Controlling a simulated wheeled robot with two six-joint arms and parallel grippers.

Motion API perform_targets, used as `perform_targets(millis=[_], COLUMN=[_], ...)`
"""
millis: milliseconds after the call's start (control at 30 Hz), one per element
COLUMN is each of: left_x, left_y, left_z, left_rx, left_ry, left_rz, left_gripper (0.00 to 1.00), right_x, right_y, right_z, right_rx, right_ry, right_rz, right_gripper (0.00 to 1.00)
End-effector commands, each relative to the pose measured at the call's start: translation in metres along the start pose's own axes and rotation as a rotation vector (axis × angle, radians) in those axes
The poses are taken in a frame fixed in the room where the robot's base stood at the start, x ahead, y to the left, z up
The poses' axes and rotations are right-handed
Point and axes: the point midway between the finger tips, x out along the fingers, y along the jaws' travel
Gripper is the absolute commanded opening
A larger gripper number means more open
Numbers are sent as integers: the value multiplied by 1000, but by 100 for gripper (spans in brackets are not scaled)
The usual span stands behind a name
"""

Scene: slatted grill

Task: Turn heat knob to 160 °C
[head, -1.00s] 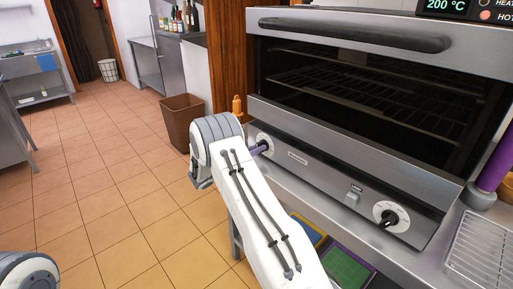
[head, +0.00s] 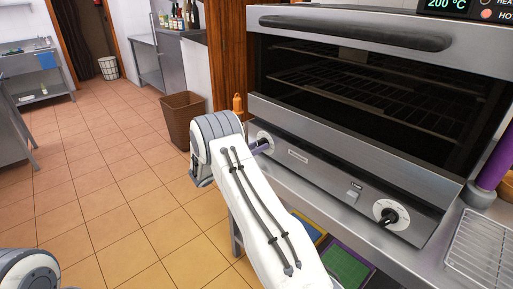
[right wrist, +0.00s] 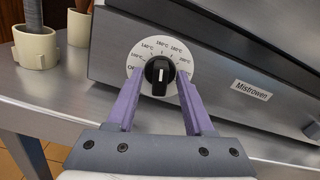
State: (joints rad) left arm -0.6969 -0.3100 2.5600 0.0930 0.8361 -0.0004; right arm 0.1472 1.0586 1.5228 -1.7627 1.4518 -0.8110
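The heat knob (right wrist: 160,75) is a black knob with a white mark on a pale dial printed with temperatures, at the left end of the grill's front panel. Its mark points roughly upward in the right wrist view; the exact reading is too small to tell. My right gripper (right wrist: 160,82) has its two purple fingers apart, one on each side of the knob, with a gap showing. In the head view its purple finger (head: 261,146) is at the left dial (head: 266,139), partly hiding it. The display (head: 447,4) reads 200 °C. My left gripper is out of view.
A second knob (head: 389,215) is at the panel's right end, with a small switch (head: 354,192) left of it. A wire rack (head: 480,248) lies on the counter at right. Pale holders (right wrist: 35,47) stand beside the grill. A brown bin (head: 182,117) stands on the floor.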

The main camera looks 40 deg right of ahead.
Motion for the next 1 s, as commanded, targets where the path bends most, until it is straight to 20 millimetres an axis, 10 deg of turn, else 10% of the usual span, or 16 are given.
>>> perform_targets(millis=[600, 1000], left_x=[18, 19], left_y=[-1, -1], left_z=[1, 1], left_rx=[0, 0], left_ry=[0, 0], left_rz=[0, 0], left_gripper=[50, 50], right_x=[-94, -106], right_y=[1, 0], right_z=[-1, 0], right_rx=[1, 0], right_ry=[-2, 0], right_rz=[3, 1], right_gripper=[52, 52])
